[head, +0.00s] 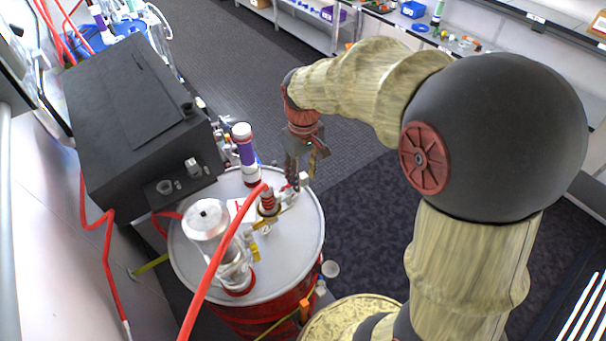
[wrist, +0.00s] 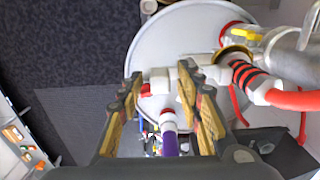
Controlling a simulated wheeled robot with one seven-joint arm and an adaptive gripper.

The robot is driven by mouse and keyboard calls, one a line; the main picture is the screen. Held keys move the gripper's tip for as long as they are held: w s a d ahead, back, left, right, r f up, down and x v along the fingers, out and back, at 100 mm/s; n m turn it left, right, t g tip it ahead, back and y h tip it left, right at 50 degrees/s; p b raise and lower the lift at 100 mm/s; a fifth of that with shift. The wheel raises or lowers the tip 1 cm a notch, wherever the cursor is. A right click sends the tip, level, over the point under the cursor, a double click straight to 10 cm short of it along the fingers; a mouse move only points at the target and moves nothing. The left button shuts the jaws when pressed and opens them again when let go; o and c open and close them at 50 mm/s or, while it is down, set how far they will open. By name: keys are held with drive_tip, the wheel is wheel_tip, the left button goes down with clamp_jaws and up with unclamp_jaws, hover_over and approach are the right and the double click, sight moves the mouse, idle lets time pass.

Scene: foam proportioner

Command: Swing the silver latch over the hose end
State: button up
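My gripper (head: 302,174) points down at the right rim of a grey drum. Its two fingers are apart, and in the wrist view the gripper (wrist: 160,76) is open. A white fitting with red ends (wrist: 160,82) shows between the fingers; I cannot tell whether they touch it. The hose end (head: 268,203), red with dark bands, stands on the drum lid left of my gripper. In the wrist view the banded hose end (wrist: 245,75) is right of the fingers, beside a brass-coloured ring (wrist: 236,55). I cannot clearly pick out the silver latch.
The drum lid (head: 292,250) also carries a clear cylinder with a silver top (head: 206,219) and a purple-and-white tube (head: 245,150). A red hose (head: 215,265) arches across the front. A black box (head: 130,105) stands left. Open carpet lies right of the drum.

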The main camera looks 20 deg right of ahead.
wheel_tip(320, 180, up, 12)
idle(0.7)
idle(0.4)
drive_tip(key=s+a+f+m+t+b, duration=0.1)
drive_tip(key=s+a+f+t+b, duration=0.1)
drive_tip(key=s+f+b, duration=0.6)
drive_tip(key=s+a+f+m+t+b, duration=0.1)
drive_tip(key=s+a+f+t+b, duration=0.1)
drive_tip(key=s+f+b, duration=0.7)
wheel_tip(320, 180, down, 5)
drive_tip(key=t+b, duration=0.1)
drive_tip(key=b, duration=0.4)
drive_tip(key=shift+s+a+r+t, duration=0.15)
drive_tip(key=shift+a+r+t, duration=0.05)
drive_tip(key=shift+a+t, duration=0.1)
drive_tip(key=shift+c, duration=0.8)
drive_tip(key=shift+a, duration=0.1)
